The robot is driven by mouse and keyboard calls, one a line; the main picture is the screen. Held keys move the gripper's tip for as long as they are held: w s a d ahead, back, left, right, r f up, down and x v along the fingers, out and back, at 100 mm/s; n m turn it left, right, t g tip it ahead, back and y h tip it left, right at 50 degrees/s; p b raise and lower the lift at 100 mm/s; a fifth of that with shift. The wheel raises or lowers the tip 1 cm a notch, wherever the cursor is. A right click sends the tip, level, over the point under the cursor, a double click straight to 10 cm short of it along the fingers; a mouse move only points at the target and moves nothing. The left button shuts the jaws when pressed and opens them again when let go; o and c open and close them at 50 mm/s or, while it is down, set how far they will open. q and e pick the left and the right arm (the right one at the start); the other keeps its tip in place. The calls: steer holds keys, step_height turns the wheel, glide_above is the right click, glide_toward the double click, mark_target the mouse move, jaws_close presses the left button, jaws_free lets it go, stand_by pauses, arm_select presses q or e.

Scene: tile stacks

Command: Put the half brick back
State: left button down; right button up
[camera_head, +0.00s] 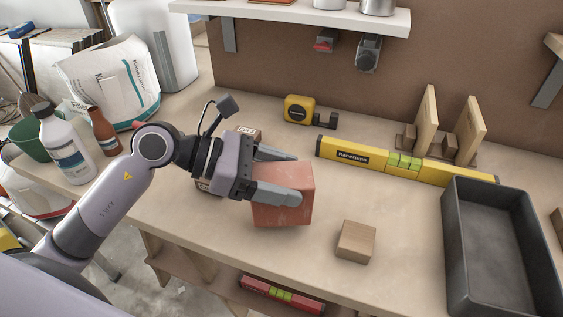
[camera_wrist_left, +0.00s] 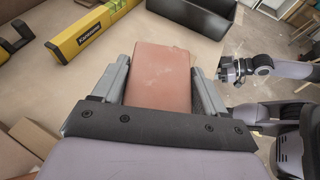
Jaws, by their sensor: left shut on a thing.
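The half brick (camera_head: 283,203) is a red-orange block near the middle of the bench. My left gripper (camera_head: 296,177) comes in from the left and is shut on it, one finger on each side. In the left wrist view the half brick (camera_wrist_left: 160,78) sits between the two fingers, its broad face toward the camera. Whether its underside touches the bench is hard to tell. My right gripper (camera_wrist_left: 230,72) shows small at the right of the left wrist view, away from the brick; its jaw opening is unclear.
A small wooden block (camera_head: 356,241) lies right of the brick. A grey tray (camera_head: 456,250) stands at the right. A yellow level (camera_head: 345,153), a tape measure (camera_head: 298,109) and wooden uprights (camera_head: 428,120) are behind. Bottles (camera_head: 62,145) stand left. Part of a box (camera_head: 205,186) shows behind my gripper.

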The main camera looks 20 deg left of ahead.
arm_select(q)
steer(key=shift+f, duration=1.65)
steer(key=shift+f, duration=0.15)
steer(key=shift+c, duration=0.2)
jaws_free()
steer(key=shift+f, duration=0.15)
